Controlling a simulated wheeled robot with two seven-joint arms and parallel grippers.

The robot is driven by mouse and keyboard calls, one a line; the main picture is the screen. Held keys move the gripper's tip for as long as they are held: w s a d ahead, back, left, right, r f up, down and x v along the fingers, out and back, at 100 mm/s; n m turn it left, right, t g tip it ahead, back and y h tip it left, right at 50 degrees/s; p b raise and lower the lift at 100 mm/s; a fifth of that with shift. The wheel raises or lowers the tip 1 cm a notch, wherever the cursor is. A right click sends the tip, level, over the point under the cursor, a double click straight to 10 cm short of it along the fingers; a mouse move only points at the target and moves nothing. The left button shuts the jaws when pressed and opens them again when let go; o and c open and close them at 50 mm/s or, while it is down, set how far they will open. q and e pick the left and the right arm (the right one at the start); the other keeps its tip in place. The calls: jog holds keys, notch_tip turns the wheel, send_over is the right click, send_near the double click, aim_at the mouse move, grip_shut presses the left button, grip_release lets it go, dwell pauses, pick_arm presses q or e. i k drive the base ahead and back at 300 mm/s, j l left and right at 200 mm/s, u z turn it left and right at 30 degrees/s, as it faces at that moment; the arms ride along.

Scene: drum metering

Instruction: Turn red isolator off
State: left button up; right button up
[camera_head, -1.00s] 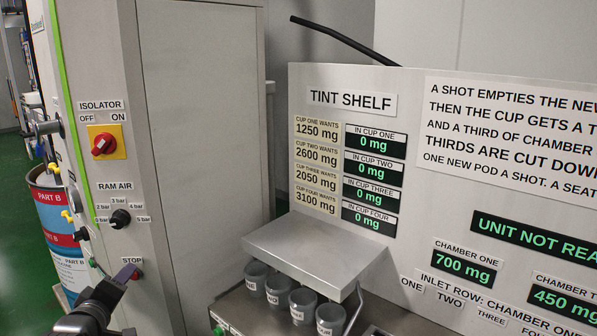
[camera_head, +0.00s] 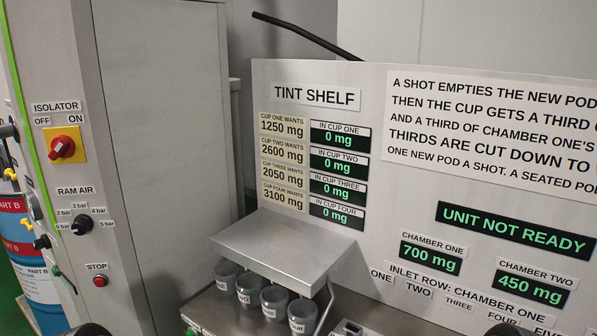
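The red isolator knob (camera_head: 62,147) sits on a yellow plate (camera_head: 79,154) on the grey cabinet at the left. Its handle slants from lower left to upper right, with the upper end towards the ON label (camera_head: 75,118). The OFF label (camera_head: 42,121) is above and to the left of the knob. Nothing touches the knob. Neither gripper's fingers show. Only dark rounded pieces, probably parts of my arms, are cut off by the bottom edge at the left and right.
Below the isolator are a black ram air selector (camera_head: 82,226) and a red stop button (camera_head: 100,281). Part B drums (camera_head: 38,280) stand at the far left. A metal shelf (camera_head: 285,245) over several grey cups juts out beside the cabinet. The space before the isolator looks clear.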

aim_at(62, 147)
jog(key=u, duration=0.45)
jog(key=j+u, duration=0.15)
jog(key=u, duration=0.75)
jog(key=i+j, duration=0.05)
